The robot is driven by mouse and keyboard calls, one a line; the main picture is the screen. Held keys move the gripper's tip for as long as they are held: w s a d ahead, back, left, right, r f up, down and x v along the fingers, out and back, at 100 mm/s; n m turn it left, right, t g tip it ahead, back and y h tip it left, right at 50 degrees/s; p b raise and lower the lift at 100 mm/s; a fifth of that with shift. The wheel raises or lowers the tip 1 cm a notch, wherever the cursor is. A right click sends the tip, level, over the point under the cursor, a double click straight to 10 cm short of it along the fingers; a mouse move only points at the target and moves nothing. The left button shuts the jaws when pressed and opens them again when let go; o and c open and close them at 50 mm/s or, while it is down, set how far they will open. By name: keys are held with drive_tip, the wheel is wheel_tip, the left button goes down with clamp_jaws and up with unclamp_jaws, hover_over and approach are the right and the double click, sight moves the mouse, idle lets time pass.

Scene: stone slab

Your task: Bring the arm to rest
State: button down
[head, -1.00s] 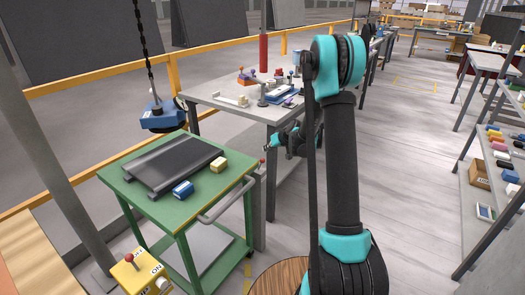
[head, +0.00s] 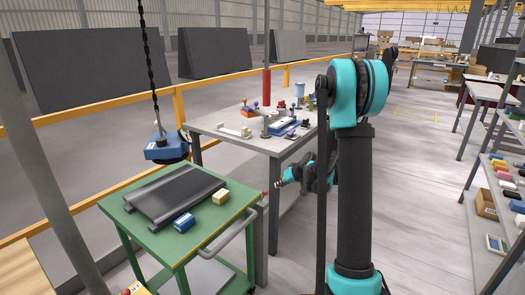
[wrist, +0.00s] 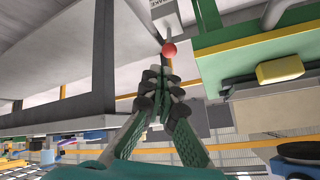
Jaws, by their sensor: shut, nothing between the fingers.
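My gripper (head: 279,184) is left of my arm's upright column in the head view, beside the grey table and to the right of the green cart. Its fingers point left. In the wrist view the fingers of my gripper (wrist: 160,95) come together with nothing between them. A red ball-shaped knob (wrist: 169,50) shows just beyond the fingertips in the wrist view; I cannot tell its exact distance.
The grey table (head: 225,131) bears several tools. Shelving stands at right; the floor between (head: 425,190) is clear.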

drive_tip(key=s+d+r+m+g+h, duration=0.1)
drive_tip(key=s+d+h, duration=0.1)
drive_tip(key=s, duration=1.6)
drive_tip(key=s+d+m+g+h, duration=0.1)
drive_tip(key=s+d+m+h, duration=0.1)
drive_tip(key=s, duration=1.7)
drive_tip(key=shift+s+d+r+g+h, duration=0.15)
drive_tip(key=shift+d+r+g+h, duration=0.35)
drive_tip(key=shift+d, duration=0.5)
drive_tip(key=c, duration=2.3)
unclamp_jaws()
drive_tip(key=shift+f, duration=0.15)
